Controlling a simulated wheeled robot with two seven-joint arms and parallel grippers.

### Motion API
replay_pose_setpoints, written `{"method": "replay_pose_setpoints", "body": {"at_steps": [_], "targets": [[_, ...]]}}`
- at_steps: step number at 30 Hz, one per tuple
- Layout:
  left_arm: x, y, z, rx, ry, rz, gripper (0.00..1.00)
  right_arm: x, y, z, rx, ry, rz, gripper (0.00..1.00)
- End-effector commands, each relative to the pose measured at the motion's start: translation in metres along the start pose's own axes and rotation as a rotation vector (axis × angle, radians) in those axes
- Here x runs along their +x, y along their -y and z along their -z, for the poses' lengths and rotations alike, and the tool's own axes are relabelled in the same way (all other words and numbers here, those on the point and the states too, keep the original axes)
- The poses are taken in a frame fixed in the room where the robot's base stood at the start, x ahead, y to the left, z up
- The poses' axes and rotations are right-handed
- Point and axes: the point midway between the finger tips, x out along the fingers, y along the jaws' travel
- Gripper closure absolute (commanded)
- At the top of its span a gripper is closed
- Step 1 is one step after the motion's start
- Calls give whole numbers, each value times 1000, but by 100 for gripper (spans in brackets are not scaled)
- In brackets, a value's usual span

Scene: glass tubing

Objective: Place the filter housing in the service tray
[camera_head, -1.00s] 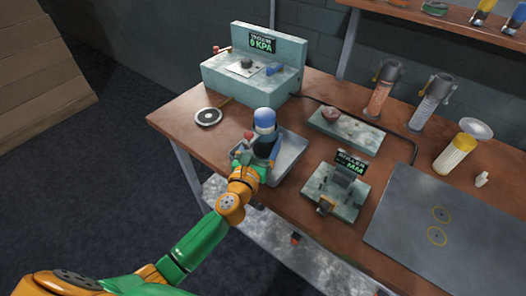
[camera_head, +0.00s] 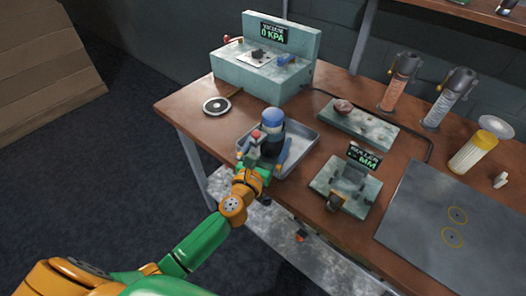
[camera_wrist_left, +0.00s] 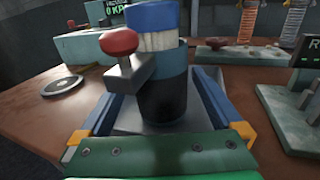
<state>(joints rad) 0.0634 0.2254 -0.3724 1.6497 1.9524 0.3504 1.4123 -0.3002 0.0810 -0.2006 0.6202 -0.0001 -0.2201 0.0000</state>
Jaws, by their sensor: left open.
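The filter housing (camera_head: 272,124) has a blue cap, a pale band, a dark lower body and a red knob on a grey side arm. It stands upright in the shallow grey metal service tray (camera_head: 306,146), near its left part. My left gripper (camera_head: 264,157) is open, with one blue finger on each side of the housing. In the wrist view gaps show between the fingers and the housing. My right gripper is not in view.
A roller device (camera_head: 345,184) stands right of the tray. A flat plate (camera_head: 365,125), tubes (camera_head: 401,80) and a grey mat (camera_head: 460,215) lie further right.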

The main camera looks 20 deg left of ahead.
Motion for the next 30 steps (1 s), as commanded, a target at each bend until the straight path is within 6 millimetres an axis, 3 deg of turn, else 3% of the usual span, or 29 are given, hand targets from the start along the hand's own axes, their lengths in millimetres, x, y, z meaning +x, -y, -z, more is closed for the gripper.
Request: {"method": "replay_pose_setpoints", "body": {"at_steps": [9,12,17,30], "targets": [[-79,0,3,-2,-4,0,0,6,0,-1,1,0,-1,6],[-96,0,3,-1,-2,0,0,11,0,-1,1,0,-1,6],[-106,0,0,0,0,-1,0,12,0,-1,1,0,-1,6],[-106,6,-6,48,22,28,0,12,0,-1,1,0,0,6]]}}
